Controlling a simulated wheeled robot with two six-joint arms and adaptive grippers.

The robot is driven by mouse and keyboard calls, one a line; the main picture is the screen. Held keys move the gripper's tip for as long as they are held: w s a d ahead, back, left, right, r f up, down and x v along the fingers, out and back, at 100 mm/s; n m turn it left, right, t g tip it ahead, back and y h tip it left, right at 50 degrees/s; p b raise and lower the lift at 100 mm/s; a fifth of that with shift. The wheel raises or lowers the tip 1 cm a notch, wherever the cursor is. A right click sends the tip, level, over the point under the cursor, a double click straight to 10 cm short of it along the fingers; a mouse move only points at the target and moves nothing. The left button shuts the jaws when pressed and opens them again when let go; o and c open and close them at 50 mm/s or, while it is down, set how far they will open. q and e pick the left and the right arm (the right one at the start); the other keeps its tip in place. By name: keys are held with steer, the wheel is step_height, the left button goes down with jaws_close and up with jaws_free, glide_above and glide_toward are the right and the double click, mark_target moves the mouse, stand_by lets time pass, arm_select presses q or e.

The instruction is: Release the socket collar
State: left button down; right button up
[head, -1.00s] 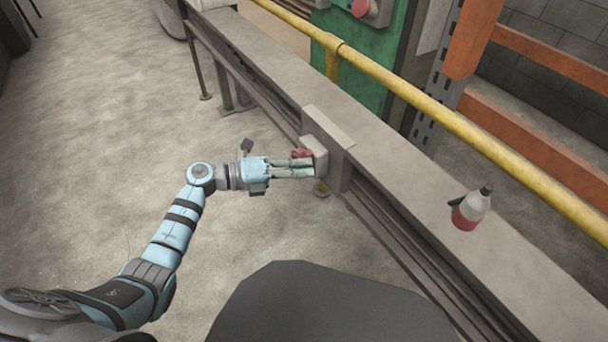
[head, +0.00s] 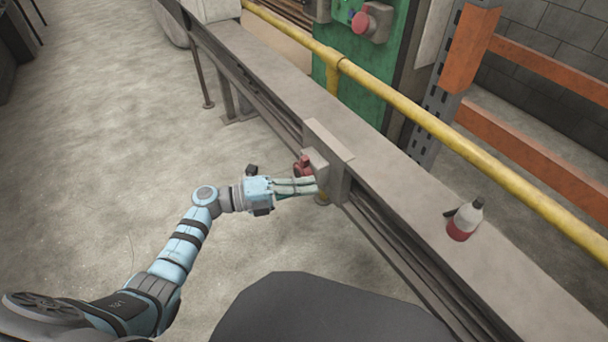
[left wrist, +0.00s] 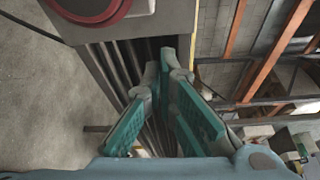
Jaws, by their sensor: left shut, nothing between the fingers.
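A red socket collar (head: 303,167) sits on a grey box (head: 318,168) fixed to the side of the long rail. In the left wrist view the collar (left wrist: 92,8) is a dark red ring at the top left, cut off by the frame edge, on the grey box's face (left wrist: 165,18). My left gripper (head: 314,187) is just below the collar in the head view, beside the box. Its green-padded fingers (left wrist: 166,62) meet at the tips, with nothing held between them. Whether a finger touches the box is unclear. My right gripper is in neither view.
A long grey rail (head: 285,85) runs diagonally, with a spray bottle (head: 464,220) on top. A yellow pipe (head: 430,120) runs behind it. A green cabinet with a red button (head: 360,22) stands at the back. The floor (head: 110,140) at the left is clear.

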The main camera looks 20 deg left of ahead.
arm_select(q)
steer(key=v, duration=0.9)
steer(key=shift+p, duration=0.35)
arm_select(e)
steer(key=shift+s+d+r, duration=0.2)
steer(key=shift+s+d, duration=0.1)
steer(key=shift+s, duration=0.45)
arm_select(q)
steer(key=shift+a+f, duration=0.1)
